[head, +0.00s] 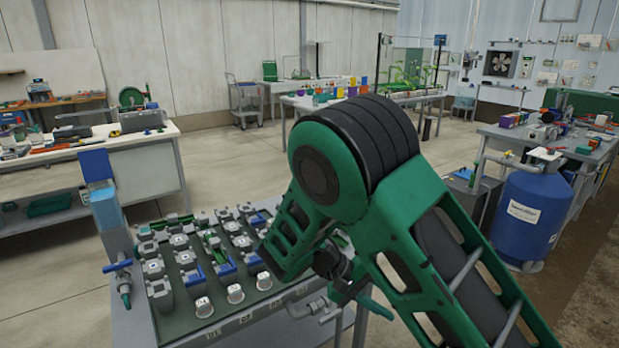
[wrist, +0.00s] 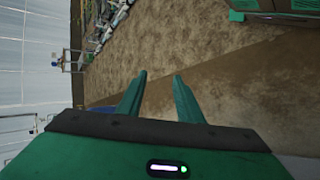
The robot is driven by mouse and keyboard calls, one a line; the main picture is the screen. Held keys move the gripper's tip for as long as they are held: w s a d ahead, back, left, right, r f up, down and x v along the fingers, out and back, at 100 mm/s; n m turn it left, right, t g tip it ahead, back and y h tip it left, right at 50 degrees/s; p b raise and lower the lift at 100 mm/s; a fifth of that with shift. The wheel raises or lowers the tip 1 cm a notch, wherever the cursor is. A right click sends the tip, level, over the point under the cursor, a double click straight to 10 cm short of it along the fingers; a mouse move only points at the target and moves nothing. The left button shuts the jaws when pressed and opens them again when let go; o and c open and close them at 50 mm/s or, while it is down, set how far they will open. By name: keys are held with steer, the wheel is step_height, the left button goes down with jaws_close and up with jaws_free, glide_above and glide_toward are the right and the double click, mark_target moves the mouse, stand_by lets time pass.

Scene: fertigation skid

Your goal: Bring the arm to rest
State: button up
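My green and black arm (head: 340,170) is raised and bent in the head view, its round joint high in the middle of the picture. It covers part of the skid bench behind it. My gripper (wrist: 160,75) shows in the wrist view with its two teal fingers apart and nothing between them. Brown floor lies beyond the fingertips. I cannot clearly make out the gripper in the head view.
The skid panel (head: 230,318) with several grey valve blocks stands close in front. A blue tank (head: 530,217) stands at the right. A white workbench (head: 120,170) is at the left. Open concrete floor (head: 235,160) lies between the benches.

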steer(key=s+d+r+m+g+y, duration=0.1)
steer(key=s+d+r+y, duration=0.15)
steer(key=d, duration=0.35)
steer(key=s+d+r+m+y, duration=0.2)
steer(key=s+d+r, duration=0.2)
steer(key=d, duration=0.2)
steer(key=s+d+r+m+g+y, duration=0.1)
steer(key=s+d+r+y, duration=0.1)
steer(key=s+d+r, duration=0.3)
steer(key=s+d+r+m+t+y, duration=0.1)
steer(key=s+d+y, duration=0.1)
steer(key=s, duration=0.5)
steer(key=s+d+r+m+t+y, duration=0.1)
steer(key=s+d+m+t+y, duration=0.1)
steer(key=s, duration=0.4)
steer(key=shift+s+d+r, duration=0.25)
steer(key=shift+s+r, duration=0.05)
steer(key=shift+s, duration=0.05)
steer(key=shift+w+f, duration=0.25)
steer(key=shift+w, duration=0.4)
